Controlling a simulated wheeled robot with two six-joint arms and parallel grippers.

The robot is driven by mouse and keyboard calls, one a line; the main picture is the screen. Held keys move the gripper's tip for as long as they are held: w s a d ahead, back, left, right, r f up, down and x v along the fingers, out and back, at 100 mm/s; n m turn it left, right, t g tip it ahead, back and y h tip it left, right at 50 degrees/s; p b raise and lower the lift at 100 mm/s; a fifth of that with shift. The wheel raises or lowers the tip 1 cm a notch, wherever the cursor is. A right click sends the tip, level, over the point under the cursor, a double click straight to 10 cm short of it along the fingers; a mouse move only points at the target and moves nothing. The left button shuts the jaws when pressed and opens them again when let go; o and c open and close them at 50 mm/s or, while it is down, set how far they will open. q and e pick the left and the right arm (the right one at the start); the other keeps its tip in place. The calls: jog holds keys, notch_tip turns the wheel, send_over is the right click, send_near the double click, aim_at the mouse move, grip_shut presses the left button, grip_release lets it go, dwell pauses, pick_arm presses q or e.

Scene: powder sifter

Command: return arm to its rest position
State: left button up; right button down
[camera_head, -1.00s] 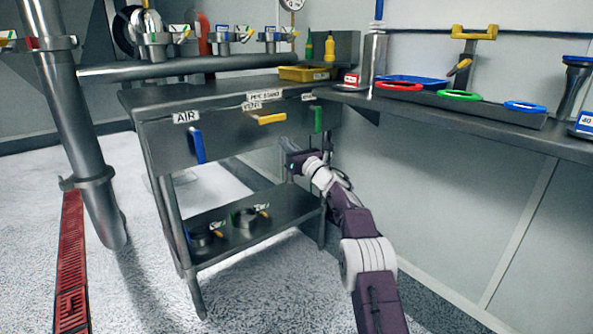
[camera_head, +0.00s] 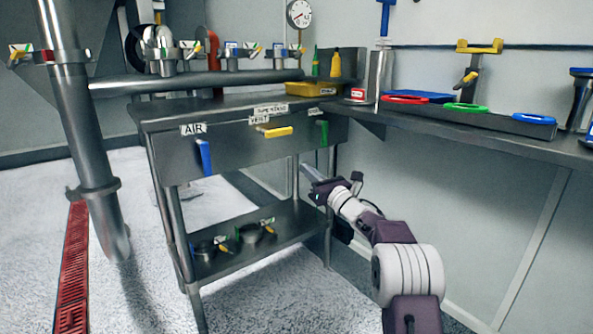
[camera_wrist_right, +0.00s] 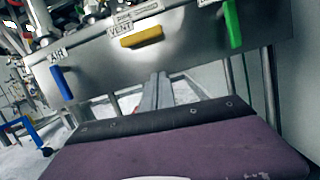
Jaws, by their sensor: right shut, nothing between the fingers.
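My right gripper (camera_head: 306,170) is in front of the steel workbench (camera_head: 240,150), below the drawer-like front panel. It is shut and empty. In the right wrist view its two fingers (camera_wrist_right: 157,92) lie side by side, pointing toward the bench below the yellow handle. My right arm comes in from the lower right in the head view. My left gripper does not show.
The bench front has a blue handle (camera_head: 204,158) under AIR, a yellow handle (camera_head: 274,132) under VENT and a green handle (camera_head: 323,134). Clamped fittings lie on the lower shelf (camera_head: 265,243). A wall shelf (camera_head: 480,136) runs right. A pipe (camera_head: 75,110) stands left.

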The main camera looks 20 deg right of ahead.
jog(key=s+a+r+m+p, duration=0.2)
jog(key=a+r+p, duration=0.4)
jog(key=r, duration=0.2)
jog(key=s+a+r+m+p, duration=0.1)
jog(key=s+a+r+p, duration=0.2)
jog(key=a+r+p, duration=0.35)
jog(key=s+d+f+m+g+h+p, duration=0.3)
jog(key=s+f+m+g+h+p, duration=0.5)
jog(key=s+f+m, duration=0.95)
jog(key=s+f+m+g+y+b, duration=0.1)
jog(key=s+f+m+g, duration=0.45)
jog(key=s+m, duration=0.4)
jog(key=s+f+m+g+b, duration=0.1)
jog(key=s+f+m+g, duration=0.4)
jog(key=s+f+m, duration=0.4)
notch_tip(320, 180, up, 40)
jog(key=p, duration=3.7)
jog(key=shift+s+d+r+p, duration=0.15)
jog(key=shift+s+d+p, duration=0.05)
jog(key=shift+s+p, duration=0.2)
